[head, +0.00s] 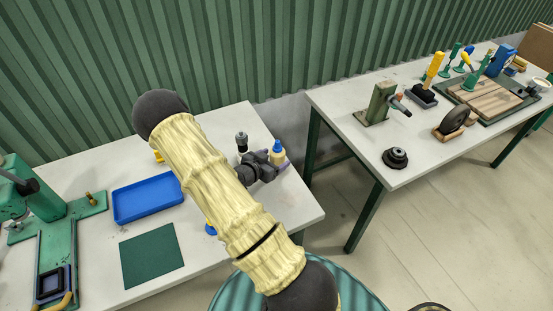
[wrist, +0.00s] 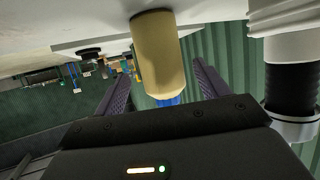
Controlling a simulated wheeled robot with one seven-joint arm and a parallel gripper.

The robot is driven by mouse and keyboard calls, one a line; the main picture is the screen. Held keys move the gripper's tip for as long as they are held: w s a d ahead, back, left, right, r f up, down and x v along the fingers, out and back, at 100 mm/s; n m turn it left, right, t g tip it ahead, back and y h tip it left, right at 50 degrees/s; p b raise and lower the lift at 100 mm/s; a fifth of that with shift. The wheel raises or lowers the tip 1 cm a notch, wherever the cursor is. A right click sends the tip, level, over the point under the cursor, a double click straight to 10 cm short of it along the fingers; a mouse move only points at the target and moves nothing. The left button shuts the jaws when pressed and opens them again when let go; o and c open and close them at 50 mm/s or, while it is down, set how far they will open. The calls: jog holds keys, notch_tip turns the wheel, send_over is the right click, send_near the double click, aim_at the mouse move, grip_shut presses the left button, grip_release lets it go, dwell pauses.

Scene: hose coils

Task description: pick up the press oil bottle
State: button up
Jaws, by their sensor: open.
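A pale yellow bottle with a blue cap (head: 277,153), taken as the press oil bottle, stands upright near the right end of the left table. My gripper (head: 270,160) is right beside it at low height. In the wrist view, which is turned upside down, the bottle (wrist: 156,50) lies between the two spread fingers. The fingers are open, and visible gaps separate them from the bottle. The blue cap is partly hidden behind the gripper body. No label can be read.
A grey-white bottle with a black top (head: 241,142) stands just left of the gripper; a large white and black object (wrist: 292,80) is close in the wrist view. A blue tray (head: 148,198) and green mat (head: 152,255) lie further left. A second table (head: 340,98) stands right.

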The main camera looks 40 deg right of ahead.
jog(key=p+x, duration=0.1)
jog(key=x, duration=0.4)
jog(key=shift+w+p, duration=0.2)
jog(key=shift+p, duration=0.15)
jog(key=shift+a, duration=0.1)
jog(key=c, duration=0.9)
